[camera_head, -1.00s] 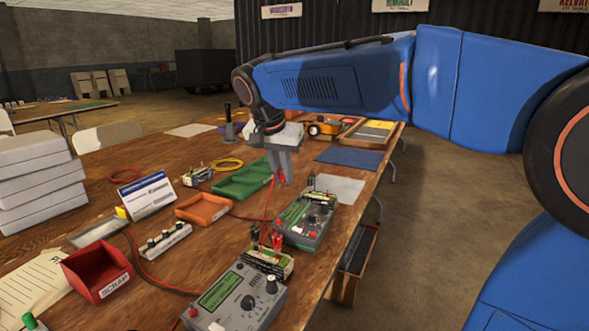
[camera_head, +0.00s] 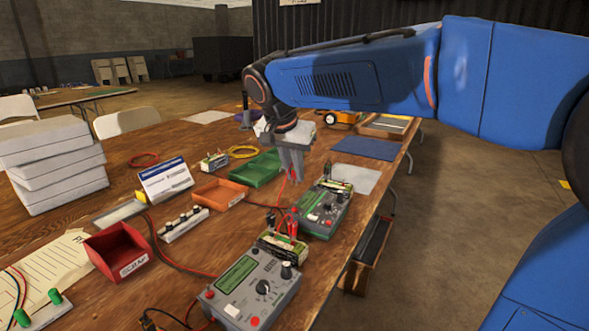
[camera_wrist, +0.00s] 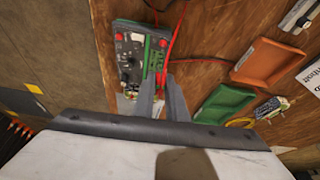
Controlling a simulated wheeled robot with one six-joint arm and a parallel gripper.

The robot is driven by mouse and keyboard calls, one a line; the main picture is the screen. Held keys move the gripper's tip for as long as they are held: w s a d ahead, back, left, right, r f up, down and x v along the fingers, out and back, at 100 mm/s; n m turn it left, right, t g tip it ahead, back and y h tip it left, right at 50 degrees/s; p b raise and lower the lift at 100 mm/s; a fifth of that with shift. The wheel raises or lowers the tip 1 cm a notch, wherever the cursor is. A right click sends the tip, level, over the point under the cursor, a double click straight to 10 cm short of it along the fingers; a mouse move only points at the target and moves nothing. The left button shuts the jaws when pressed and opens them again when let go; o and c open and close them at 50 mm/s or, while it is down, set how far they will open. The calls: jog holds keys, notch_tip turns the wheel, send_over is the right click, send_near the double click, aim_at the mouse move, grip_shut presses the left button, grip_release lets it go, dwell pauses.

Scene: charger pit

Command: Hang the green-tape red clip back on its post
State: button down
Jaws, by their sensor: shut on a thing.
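My gripper (camera_head: 293,178) is shut on a small red clip (camera_head: 291,176), mostly hidden by the fingers, above the table near the farther green-and-grey meter (camera_head: 323,211). I cannot make out any green tape on the clip. A red lead (camera_head: 282,195) runs down from near the fingers. In the wrist view the fingers (camera_wrist: 160,95) point toward the same meter (camera_wrist: 137,55), with a red lead (camera_wrist: 173,40) beside them. Red and black clips (camera_head: 291,222) stand at a battery pack (camera_head: 282,246) between the two meters. I cannot tell which post is the clip's own.
The nearer meter (camera_head: 250,288) stands at the front. A green tray (camera_head: 255,167), an orange tray (camera_head: 219,193), a red scrap bin (camera_head: 117,252), and a row of posts on a white strip (camera_head: 184,224) lie left. Green-capped posts (camera_head: 55,296) stand front left. Loose leads cross the table.

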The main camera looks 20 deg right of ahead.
jog(key=shift+f, duration=3.3)
jog(key=shift+f, duration=0.2)
jog(key=c, duration=1.7)
grip_release()
jog(key=shift+o, duration=1.1)
jog(key=shift+r, duration=0.15)
jog(key=shift+r, duration=3.65)
